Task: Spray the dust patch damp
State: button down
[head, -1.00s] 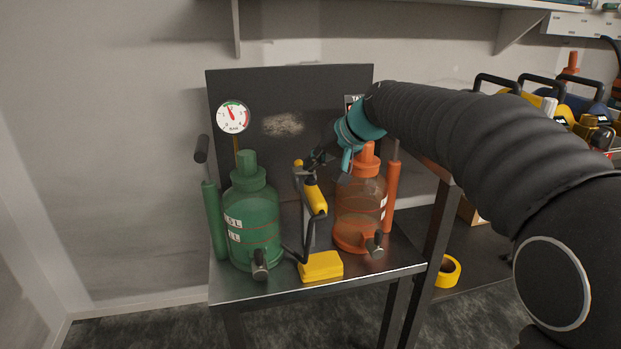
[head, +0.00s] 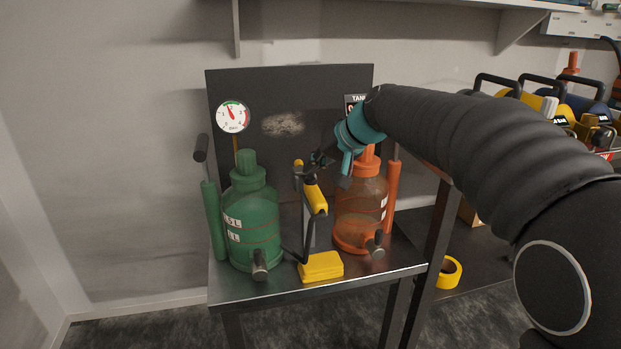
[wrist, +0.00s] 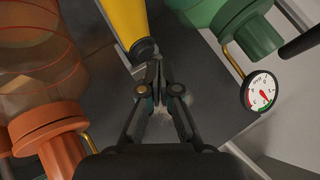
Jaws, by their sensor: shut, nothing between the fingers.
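The dust patch (head: 283,124) is a pale, rough smear on the dark upright panel (head: 300,88) behind the bench. Part of it shows behind my fingers in the wrist view (wrist: 184,104). A spray lance with a yellow grip (head: 316,197) stands upright between the green tank (head: 254,222) and the orange tank (head: 360,208). My gripper (head: 314,163) is shut and empty, close to the top of the lance. In the wrist view my closed fingertips (wrist: 156,68) are just by the dark end of the yellow grip (wrist: 124,18); whether they touch is unclear.
A round gauge (head: 233,117) stands over the green tank; the orange tank is just below my wrist. Both tanks have pump handles and valves. A yellow block (head: 320,266) sits at the bench's front edge. A yellow tape roll (head: 449,272) lies on a low shelf at right.

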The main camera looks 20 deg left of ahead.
aim_at(314, 179)
jog(key=shift+f+b, duration=0.4)
jog(key=shift+f, duration=0.05)
dwell(0.4)
jog(key=shift+r, duration=0.15)
jog(key=shift+r+p, duration=0.7)
jog(key=shift+r, duration=0.1)
jog(key=shift+r, duration=0.1)
jog(key=shift+r+p, duration=2.05)
jog(key=shift+r, duration=0.85)
